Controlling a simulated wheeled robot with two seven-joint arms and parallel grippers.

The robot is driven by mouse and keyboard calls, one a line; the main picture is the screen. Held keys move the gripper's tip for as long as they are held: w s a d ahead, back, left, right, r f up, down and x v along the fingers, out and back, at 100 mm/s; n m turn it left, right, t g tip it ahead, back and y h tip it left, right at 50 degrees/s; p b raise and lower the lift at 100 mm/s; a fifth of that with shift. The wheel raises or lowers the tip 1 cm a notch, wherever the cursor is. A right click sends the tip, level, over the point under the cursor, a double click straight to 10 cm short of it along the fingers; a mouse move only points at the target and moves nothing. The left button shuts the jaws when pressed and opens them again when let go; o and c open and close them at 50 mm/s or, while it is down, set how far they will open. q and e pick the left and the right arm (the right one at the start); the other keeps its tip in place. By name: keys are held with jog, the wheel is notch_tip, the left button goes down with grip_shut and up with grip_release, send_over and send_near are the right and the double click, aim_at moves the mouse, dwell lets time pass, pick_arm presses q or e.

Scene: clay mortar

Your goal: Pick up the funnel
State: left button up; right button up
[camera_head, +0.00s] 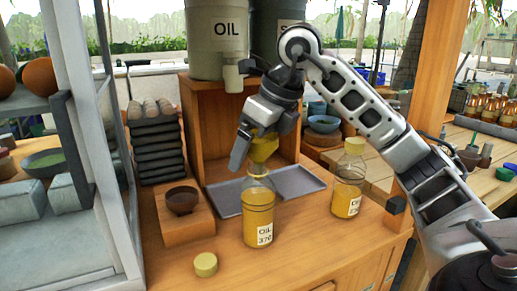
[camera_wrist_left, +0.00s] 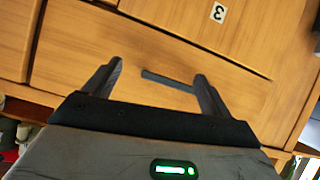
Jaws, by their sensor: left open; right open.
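The yellow funnel (camera_head: 264,149) sits upright in the mouth of the near glass oil bottle (camera_head: 258,213), which is labelled OIL and holds yellow oil. My right gripper (camera_head: 255,150) is open and points down at the funnel, with one finger on its left side. The other finger is not clear, and the gripper's body covers the funnel's upper part. I cannot tell whether a finger touches it. My left gripper (camera_wrist_left: 158,70) is open and empty in the left wrist view, in front of wooden drawer fronts. It does not show in the head view.
A second oil bottle (camera_head: 349,180) with a yellow cap stands to the right. A yellow lid (camera_head: 205,264) lies at the front. A grey tray (camera_head: 310,181) lies behind, and a dark bowl (camera_head: 182,199) sits on a wooden block. A drawer handle (camera_wrist_left: 169,81) is near my left fingers.

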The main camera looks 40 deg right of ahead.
jog(key=c, duration=1.1)
jog(key=shift+o, duration=0.2)
jog(key=shift+r, duration=0.1)
jog(key=shift+r, duration=0.5)
notch_tip(320, 180, up, 2)
jog(key=shift+r+p, duration=0.25)
jog(key=shift+p, duration=0.45)
pick_arm(q)
notch_tip(320, 180, up, 7)
jog(key=p, duration=0.9)
jog(key=shift+a+r+g, duration=0.15)
jog(key=shift+r+g, duration=0.05)
jog(key=shift+g, duration=0.1)
pick_arm(e)
jog(key=s+r, duration=1.4)
jog(key=shift+a+r, duration=0.25)
jog(key=shift+a, duration=0.15)
